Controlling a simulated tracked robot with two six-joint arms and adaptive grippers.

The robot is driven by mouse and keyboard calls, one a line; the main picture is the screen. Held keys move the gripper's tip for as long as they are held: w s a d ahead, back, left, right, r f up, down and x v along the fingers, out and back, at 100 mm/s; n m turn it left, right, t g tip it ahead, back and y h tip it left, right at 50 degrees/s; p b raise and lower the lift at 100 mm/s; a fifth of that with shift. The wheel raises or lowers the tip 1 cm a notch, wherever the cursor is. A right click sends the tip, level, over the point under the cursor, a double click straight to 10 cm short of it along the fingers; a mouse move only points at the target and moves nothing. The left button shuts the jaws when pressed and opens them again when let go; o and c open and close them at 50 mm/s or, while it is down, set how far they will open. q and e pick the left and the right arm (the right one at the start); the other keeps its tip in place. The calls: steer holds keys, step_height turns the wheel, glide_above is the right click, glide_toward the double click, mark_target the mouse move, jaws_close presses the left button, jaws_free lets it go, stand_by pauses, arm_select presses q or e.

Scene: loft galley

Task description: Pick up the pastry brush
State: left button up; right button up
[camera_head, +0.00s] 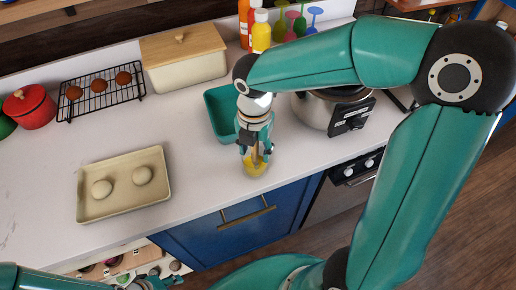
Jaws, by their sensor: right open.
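What looks like the pastry brush (255,167), with a yellow part and a tan part, is at the front of the white counter, near its edge. My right gripper (256,150) points down directly over it, its fingers open on either side of the tan part. The fingers hide much of the brush, and I cannot tell whether they touch it. My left gripper (157,284) shows only partly at the bottom edge, low in front of the counter and far from the brush. Its jaws are too small and cut off to read.
A beige tray (121,211) with two dough balls lies left. A teal bin (217,112) stands just behind my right gripper, and a silver cooker (316,112) to its right. A bread box (184,70), wire rack (70,104) and red pot (30,108) stand at the back.

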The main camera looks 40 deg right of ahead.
steer(key=shift+c, duration=0.2)
jaws_close()
steer(key=shift+r, duration=0.1)
step_height(320, 180, up, 20)
stand_by(0.5)
